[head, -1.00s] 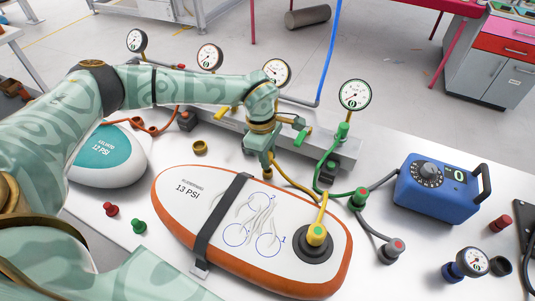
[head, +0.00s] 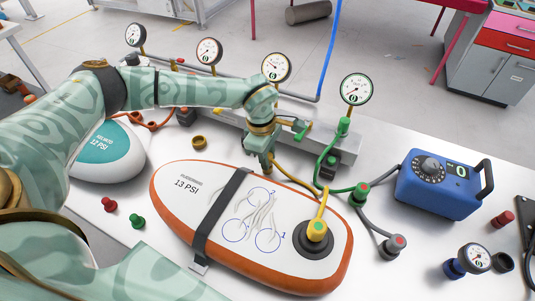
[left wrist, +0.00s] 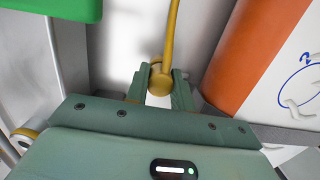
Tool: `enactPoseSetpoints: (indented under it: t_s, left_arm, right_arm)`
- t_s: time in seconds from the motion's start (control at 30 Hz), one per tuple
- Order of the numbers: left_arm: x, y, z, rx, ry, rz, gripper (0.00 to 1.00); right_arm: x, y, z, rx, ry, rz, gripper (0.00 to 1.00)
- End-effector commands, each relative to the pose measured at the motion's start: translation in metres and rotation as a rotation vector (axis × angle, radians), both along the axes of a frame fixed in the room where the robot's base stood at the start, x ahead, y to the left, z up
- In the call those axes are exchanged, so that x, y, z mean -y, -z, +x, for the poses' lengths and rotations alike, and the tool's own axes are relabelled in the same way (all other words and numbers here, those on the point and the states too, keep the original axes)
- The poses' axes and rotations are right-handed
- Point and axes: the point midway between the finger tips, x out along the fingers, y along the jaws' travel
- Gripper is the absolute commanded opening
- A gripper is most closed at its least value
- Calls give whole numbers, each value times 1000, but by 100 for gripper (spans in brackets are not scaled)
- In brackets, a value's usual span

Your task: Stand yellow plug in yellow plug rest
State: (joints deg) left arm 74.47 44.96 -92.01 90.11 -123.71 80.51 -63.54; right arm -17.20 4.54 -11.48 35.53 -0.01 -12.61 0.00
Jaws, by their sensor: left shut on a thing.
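My left gripper (head: 265,170) is low between the metal rail and the orange-rimmed board, pointing down. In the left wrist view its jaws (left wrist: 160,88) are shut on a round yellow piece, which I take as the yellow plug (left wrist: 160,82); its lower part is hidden. A yellow hose (head: 292,184) runs from the jaws to a yellow connector (head: 317,231) in the board's black valve. A dull yellow ring (head: 199,143), likely the yellow plug rest, stands on the white table left of the gripper, apart from it and apparently empty. My right gripper is not in view.
The inflatable board (head: 185,207) lies in front of the gripper. The rail (head: 342,155) with several gauges stands behind. A green hose (head: 331,190) is close on the right. Table around the yellow ring is clear.

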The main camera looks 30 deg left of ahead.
Motion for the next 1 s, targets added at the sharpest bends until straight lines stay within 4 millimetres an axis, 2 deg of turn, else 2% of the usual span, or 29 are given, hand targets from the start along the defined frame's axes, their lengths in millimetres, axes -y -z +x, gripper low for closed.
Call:
enactPoseSetpoints:
  t_s: [0.17,0.2,0.27,0.3,0.57,0.67,0.77,1.0]
  left_arm:
    - [0,5,0,-1,0,0,0]
    - [0,5,0,0,0,0,29]
    - [0,5,0,0,0,0,46]
    - [0,5,0,0,0,0,49]
    - [0,4,0,0,0,0,49]
    - [-1,-4,0,2,-1,0,49]
    - [-3,-23,0,3,-1,-1,49]
    - [-11,-89,0,5,-2,-1,49]
  right_arm:
    - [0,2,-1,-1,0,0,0]
    - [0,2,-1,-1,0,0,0]
    - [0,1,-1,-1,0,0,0]
    - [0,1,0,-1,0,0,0]
    - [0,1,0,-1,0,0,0]
    - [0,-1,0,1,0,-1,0]
    - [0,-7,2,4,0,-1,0]
    - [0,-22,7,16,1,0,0]
